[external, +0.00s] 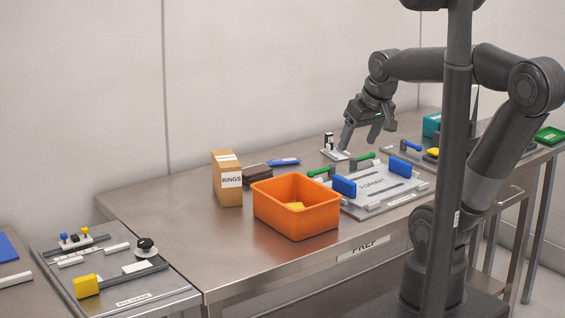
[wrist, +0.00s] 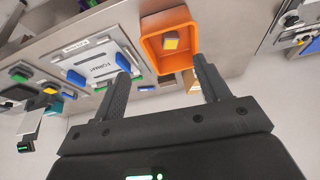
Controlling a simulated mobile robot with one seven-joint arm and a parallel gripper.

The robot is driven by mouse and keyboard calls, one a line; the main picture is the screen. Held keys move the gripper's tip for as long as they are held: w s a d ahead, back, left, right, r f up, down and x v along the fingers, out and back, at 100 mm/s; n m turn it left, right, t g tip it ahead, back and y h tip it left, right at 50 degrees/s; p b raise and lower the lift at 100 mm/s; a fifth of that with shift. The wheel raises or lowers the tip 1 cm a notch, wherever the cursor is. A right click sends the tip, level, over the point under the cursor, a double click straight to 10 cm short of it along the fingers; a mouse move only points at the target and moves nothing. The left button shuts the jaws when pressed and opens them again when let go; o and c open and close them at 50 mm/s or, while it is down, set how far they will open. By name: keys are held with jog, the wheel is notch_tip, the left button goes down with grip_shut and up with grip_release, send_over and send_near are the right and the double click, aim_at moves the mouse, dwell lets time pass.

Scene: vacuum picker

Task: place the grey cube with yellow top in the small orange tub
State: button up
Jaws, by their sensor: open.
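The small orange tub (external: 296,215) stands on the steel table, near its front edge. It also shows at the top of the wrist view (wrist: 150,50).
A cardboard box marked RINGS (external: 227,180) stands left of the tub, with a dark object (external: 257,178) behind. A FORMAT plate with blue blocks and green handles (external: 375,186) lies right of the tub. The table's front left (external: 190,225) is clear.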

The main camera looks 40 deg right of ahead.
jog(key=shift+s+f+n+t, duration=0.1)
jog(key=shift+s+n+t, duration=0.2)
jog(key=shift+s, duration=1.3)
